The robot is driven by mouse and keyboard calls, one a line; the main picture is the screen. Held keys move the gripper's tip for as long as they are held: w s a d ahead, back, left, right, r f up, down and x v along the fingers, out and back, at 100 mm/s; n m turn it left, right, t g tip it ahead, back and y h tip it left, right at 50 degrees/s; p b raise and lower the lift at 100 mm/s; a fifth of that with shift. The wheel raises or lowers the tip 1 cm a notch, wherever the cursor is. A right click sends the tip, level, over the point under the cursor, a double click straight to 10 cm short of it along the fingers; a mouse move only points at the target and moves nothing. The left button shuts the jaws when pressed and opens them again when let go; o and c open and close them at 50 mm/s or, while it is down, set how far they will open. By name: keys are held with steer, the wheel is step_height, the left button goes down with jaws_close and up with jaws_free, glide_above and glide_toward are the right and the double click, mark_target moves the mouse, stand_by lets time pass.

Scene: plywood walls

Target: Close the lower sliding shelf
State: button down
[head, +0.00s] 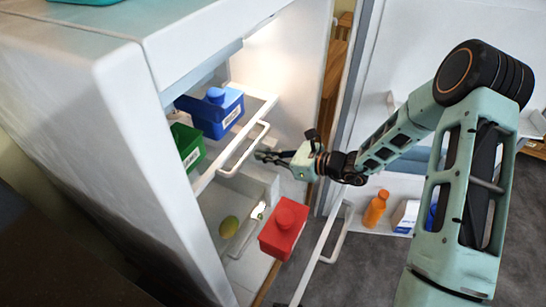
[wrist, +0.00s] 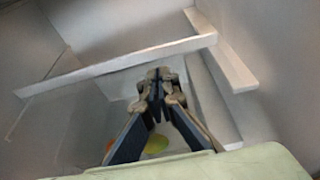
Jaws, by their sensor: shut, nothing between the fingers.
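The lower sliding shelf (head: 318,254) appears pulled far out of the fridge. Its white front bar and handle (head: 339,231) stand out in front, over the grey floor. A red container (head: 283,229) appears to sit on it. My gripper (head: 262,156) is shut and empty, reaching into the fridge beside the upper shelf's white handle (head: 245,150). Whether it touches that handle I cannot tell. In the wrist view my closed fingers (wrist: 158,82) point into the fridge, near a white bar (wrist: 120,64).
The upper shelf holds a blue container (head: 213,115) and a green container (head: 187,146). A yellow-green fruit (head: 229,226) lies low in the fridge. The open door (head: 372,218) on the right carries an orange bottle (head: 376,207) and a carton (head: 405,216).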

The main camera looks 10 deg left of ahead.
mark_target(241, 149)
steer(key=x, duration=0.6)
steer(key=shift+a+r+b, duration=0.25)
steer(key=shift+b, duration=0.15)
steer(key=shift+w+a+r, duration=0.1)
steer(key=shift+w+a, duration=0.2)
steer(key=shift+a, duration=0.4)
steer(key=a, duration=0.2)
steer(key=w+a+b, duration=0.1)
steer(key=a, duration=0.1)
steer(key=shift+w+a, duration=0.1)
